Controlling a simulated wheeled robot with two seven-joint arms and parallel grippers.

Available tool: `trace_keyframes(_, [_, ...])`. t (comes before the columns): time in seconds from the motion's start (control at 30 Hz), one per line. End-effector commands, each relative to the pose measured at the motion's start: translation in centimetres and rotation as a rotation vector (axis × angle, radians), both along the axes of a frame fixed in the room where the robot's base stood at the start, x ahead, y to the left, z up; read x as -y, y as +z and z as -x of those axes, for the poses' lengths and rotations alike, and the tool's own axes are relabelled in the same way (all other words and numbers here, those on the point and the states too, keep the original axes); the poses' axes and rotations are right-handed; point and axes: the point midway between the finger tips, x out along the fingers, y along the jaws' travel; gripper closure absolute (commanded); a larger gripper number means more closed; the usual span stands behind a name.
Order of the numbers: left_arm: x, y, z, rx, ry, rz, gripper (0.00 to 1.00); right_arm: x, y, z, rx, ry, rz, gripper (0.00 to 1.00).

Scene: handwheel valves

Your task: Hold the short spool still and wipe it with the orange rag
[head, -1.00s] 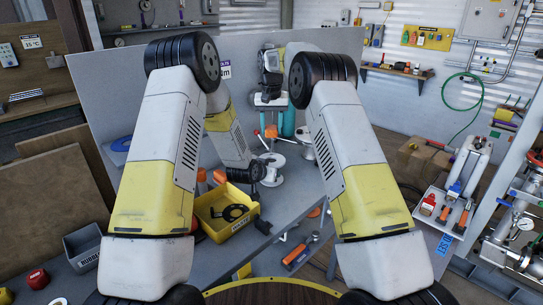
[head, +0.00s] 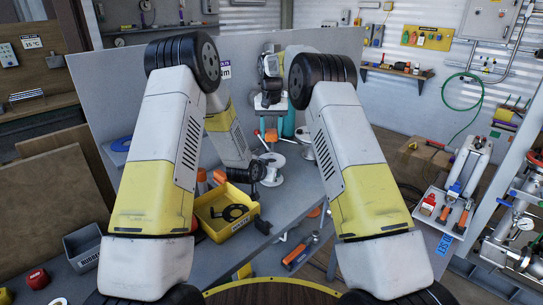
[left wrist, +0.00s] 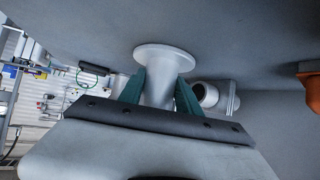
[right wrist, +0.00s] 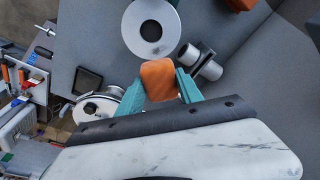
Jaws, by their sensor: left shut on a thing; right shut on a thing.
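My left gripper (left wrist: 158,92) is shut on the narrow pale grey neck of the short spool (left wrist: 166,57) in the left wrist view, with a teal finger on each side and the round flange beyond them. My right gripper (right wrist: 158,88) is shut on the orange rag (right wrist: 159,79), which bulges out past the fingertips. In the right wrist view a round pale flange with a dark centre (right wrist: 134,34) lies beyond the rag, apart from it in the picture. In the head view the right gripper (head: 271,128) is small, above the bench. The left gripper is hard to make out there.
A yellow bin (head: 226,228) with black rings stands at the bench's near edge. A pale valve-like part (right wrist: 98,108) and a small cylindrical fitting (right wrist: 204,63) are close to the right gripper. A grey upright panel (head: 115,85) closes the bench's back.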

Motion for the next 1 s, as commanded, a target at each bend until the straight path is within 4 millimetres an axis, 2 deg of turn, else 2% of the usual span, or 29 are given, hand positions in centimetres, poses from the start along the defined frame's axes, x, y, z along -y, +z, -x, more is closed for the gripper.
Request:
trace_keyframes(0.5, [0.0,0.0,0.0,0.0,0.0,0.0,1.0,0.0,-4.0,0.0,0.0,-0.001,0.0,0.9])
trace_keyframes(1.0, [0.0,0.0,0.0,0.0,0.0,0.0,1.0,0.0,-4.3,0.0,0.0,0.0,0.0,0.9])
